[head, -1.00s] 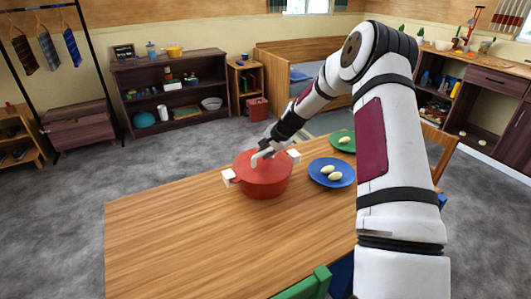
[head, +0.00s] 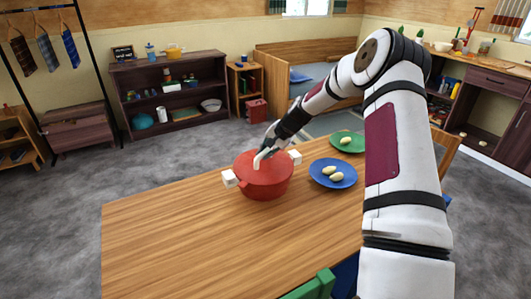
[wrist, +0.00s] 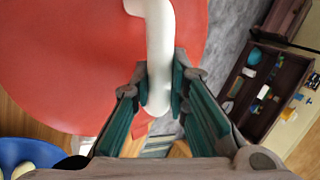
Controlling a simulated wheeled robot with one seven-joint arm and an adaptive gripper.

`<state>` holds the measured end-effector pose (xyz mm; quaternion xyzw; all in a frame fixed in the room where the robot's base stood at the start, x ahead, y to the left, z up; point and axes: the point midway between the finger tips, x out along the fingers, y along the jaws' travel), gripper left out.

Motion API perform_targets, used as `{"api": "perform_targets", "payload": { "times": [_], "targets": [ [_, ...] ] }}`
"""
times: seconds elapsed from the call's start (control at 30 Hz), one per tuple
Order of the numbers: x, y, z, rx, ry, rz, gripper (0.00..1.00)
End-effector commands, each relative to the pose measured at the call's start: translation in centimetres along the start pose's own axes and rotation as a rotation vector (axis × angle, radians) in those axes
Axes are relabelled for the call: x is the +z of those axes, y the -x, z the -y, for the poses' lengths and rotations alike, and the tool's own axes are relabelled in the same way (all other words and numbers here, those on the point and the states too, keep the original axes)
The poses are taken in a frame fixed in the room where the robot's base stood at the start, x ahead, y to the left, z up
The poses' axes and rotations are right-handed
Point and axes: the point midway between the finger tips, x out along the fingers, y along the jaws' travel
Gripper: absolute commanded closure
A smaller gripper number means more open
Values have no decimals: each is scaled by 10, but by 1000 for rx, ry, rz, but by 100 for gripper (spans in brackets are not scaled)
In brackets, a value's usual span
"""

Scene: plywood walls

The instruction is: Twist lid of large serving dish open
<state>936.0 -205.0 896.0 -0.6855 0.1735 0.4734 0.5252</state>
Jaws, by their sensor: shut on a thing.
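The large serving dish (head: 266,190) is a red round pot with white side handles, standing on the wooden table. Its red lid (head: 249,164) is on top and carries a white curved handle (wrist: 160,40). In the wrist view the red lid (wrist: 80,60) fills the upper left. My gripper (wrist: 161,92) is shut on the white lid handle, with one finger on each side near the handle's end. In the head view my gripper (head: 267,150) reaches the lid from the back right.
A blue plate (head: 320,179) and a green plate (head: 338,138) with egg-like items sit right of the dish. The table (head: 170,240) is clear at left and front. A green chair (head: 312,287) touches the front edge.

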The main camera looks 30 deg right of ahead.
Motion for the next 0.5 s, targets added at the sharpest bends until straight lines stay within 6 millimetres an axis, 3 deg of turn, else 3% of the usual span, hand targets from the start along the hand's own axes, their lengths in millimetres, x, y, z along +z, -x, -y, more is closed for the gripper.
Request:
{"api": "perform_targets", "payload": {
  "times": [0.5],
  "targets": [
    [0, -3, 1, 0, 139, 95, 100]
  ]
}}
